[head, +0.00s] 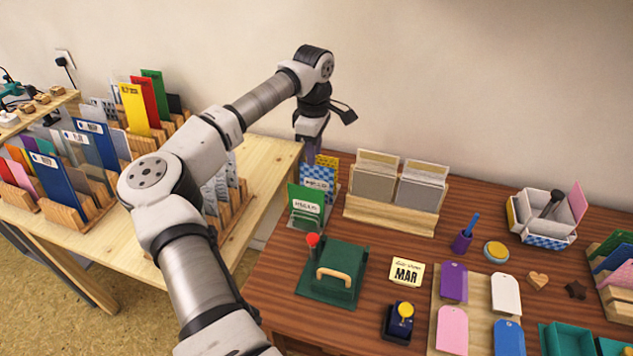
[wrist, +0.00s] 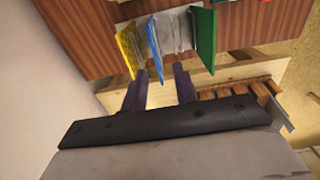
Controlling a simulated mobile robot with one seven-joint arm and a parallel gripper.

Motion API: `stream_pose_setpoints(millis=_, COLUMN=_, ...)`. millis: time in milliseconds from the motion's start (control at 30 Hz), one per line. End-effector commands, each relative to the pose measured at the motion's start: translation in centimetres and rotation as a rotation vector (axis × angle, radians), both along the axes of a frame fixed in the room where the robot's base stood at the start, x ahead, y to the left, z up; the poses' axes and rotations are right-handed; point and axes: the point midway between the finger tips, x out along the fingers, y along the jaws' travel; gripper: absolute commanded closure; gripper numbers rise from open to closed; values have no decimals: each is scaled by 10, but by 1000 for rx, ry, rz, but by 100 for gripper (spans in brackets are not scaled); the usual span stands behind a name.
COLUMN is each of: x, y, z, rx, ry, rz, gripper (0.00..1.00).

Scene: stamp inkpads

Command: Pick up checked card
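The checked card, blue and white (head: 319,176), stands upright in a small card rack at the left end of the dark wooden table. In the wrist view I take the blue-edged card (wrist: 154,43) to be it, seen nearly edge-on. My gripper (wrist: 161,71) is open, its two dark fingers apart with nothing gripped. The near end of the blue-edged card lies about at the gap between the fingertips; I cannot tell its depth. In the head view my gripper (head: 312,152) hangs just above and behind the card.
A yellow card (head: 328,160) stands behind the checked card and a green card (head: 306,204) in front, both close by. A wooden holder with grey cards (head: 390,212) is to the right. A pale table with card racks (head: 262,158) is to the left; the wall is behind.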

Motion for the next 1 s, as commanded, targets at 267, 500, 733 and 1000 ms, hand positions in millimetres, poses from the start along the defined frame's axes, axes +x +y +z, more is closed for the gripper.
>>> stream_pose_setpoints(millis=267, x=2, y=-6, z=-28, rx=-3, ry=3, rz=-1, gripper=71)
stream_pose_setpoints(millis=500, x=3, y=-6, z=-54, rx=-1, ry=-1, rz=-1, gripper=71)
stream_pose_setpoints(millis=733, x=3, y=-6, z=-55, rx=-2, ry=-2, rz=-1, gripper=74)
stream_pose_setpoints(millis=1000, x=3, y=-6, z=-54, rx=-2, ry=-2, rz=-1, gripper=100)
